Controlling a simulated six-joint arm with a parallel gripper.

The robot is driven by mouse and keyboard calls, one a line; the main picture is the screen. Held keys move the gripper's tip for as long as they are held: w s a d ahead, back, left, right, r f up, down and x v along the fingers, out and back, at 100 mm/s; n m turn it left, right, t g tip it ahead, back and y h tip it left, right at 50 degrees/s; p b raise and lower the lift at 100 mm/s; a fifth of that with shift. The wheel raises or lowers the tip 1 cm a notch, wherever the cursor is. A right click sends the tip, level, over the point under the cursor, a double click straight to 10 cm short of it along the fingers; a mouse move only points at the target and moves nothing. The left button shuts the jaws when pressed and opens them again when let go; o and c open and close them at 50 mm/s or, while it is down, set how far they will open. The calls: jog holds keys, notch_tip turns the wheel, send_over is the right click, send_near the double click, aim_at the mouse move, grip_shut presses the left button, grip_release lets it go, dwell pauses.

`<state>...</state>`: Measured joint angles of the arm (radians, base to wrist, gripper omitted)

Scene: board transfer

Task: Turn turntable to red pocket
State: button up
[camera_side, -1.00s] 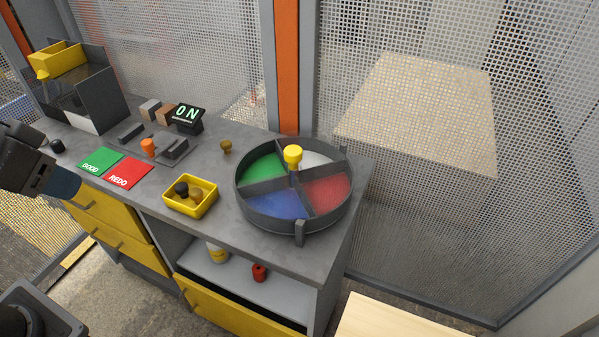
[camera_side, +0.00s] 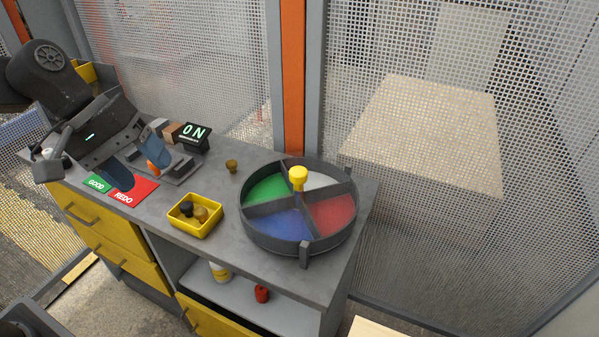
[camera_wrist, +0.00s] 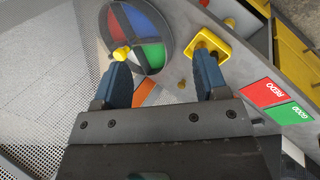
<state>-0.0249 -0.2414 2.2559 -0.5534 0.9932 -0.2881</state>
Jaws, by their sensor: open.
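The turntable (camera_side: 248,222) is a round dark tray at the right end of the bench. Its pockets are green (camera_side: 268,188), white (camera_side: 318,181), red (camera_side: 333,212) and blue (camera_side: 281,224). A dark post (camera_side: 304,254) stands at the front rim, nearest the blue and red pockets. My gripper (camera_side: 137,174) is open and empty above the left part of the bench, well left of the turntable. In the wrist view the blue fingertips (camera_wrist: 164,72) are apart, with the turntable (camera_wrist: 137,38) beyond them.
A yellow bin (camera_side: 195,214) with dark and brown pieces stands left of the turntable. A brown piece (camera_side: 232,166) stands alone behind it. Mesh fencing rises behind.

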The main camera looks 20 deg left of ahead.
jog(key=w+d+f+n+g+h, duration=0.1)
jog(key=w+d+f+n+h, duration=0.2)
jog(key=w+n, duration=0.5)
jog(key=n+t+h, duration=0.2)
jog(key=n+h, duration=0.3)
jog(key=n, duration=0.1)
send_near(297, 171)
jog(key=x, duration=1)
jog(key=shift+w+d+f, duration=0.1)
jog(key=shift+d, duration=0.05)
grip_shut()
